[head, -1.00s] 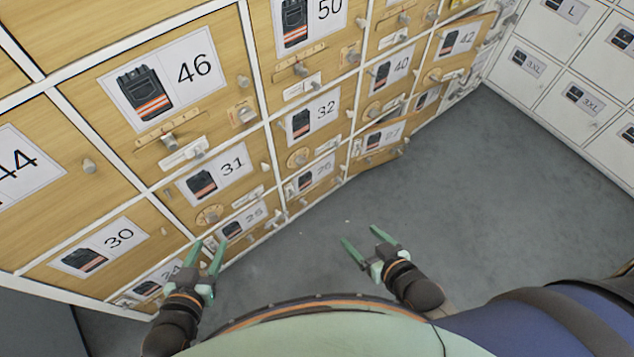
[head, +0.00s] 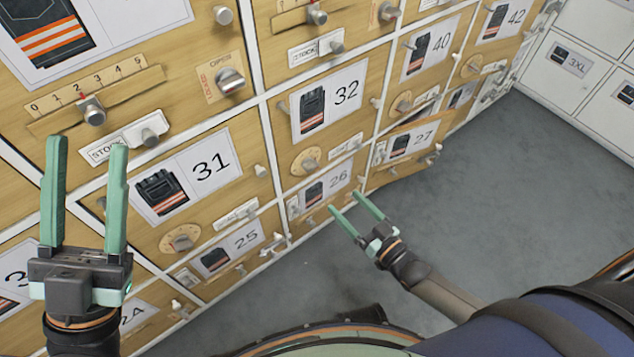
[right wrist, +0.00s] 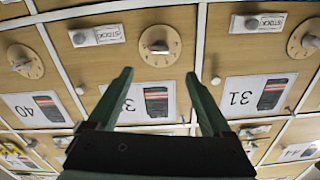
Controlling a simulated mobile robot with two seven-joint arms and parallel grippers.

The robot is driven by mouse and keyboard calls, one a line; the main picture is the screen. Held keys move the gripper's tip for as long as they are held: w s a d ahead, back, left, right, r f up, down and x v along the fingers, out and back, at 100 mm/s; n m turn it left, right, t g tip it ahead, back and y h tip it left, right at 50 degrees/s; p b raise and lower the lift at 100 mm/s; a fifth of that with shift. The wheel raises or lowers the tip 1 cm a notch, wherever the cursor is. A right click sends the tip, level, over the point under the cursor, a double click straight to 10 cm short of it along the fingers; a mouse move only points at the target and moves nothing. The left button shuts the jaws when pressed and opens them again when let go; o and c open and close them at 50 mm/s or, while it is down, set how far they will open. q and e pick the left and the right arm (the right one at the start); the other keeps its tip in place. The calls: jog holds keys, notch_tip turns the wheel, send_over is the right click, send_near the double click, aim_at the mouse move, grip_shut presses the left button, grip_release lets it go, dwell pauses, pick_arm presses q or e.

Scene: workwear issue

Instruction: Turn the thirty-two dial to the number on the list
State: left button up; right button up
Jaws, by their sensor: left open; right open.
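The thirty-two door carries a label reading 32 (head: 329,97). Its round wooden dial (head: 307,160) with a grey knob is below the label. The dial's marks are too small to read. In the right wrist view, upside down, the dial (right wrist: 160,46) is above the partly covered label, beyond the fingertips and apart from them. My right gripper (head: 345,203) is open and empty, below and to the right of the dial in the head view. My left gripper (head: 86,146) is open and empty at the left, in front of the doors. I see no list.
The thirty-one door has a similar dial (head: 180,238). A STOCK plate with a knob (head: 345,143) is right of the thirty-two dial. A slider (head: 93,110) and a large knob (head: 230,80) are at upper left. Grey floor (head: 500,200) is clear at the right.

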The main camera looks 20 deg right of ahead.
aim_at(314, 169)
jog(key=b+x, duration=0.4)
jog(key=x, duration=0.8)
jog(key=shift+w+f, duration=0.1)
jog(key=shift+w, duration=0.2)
grip_shut()
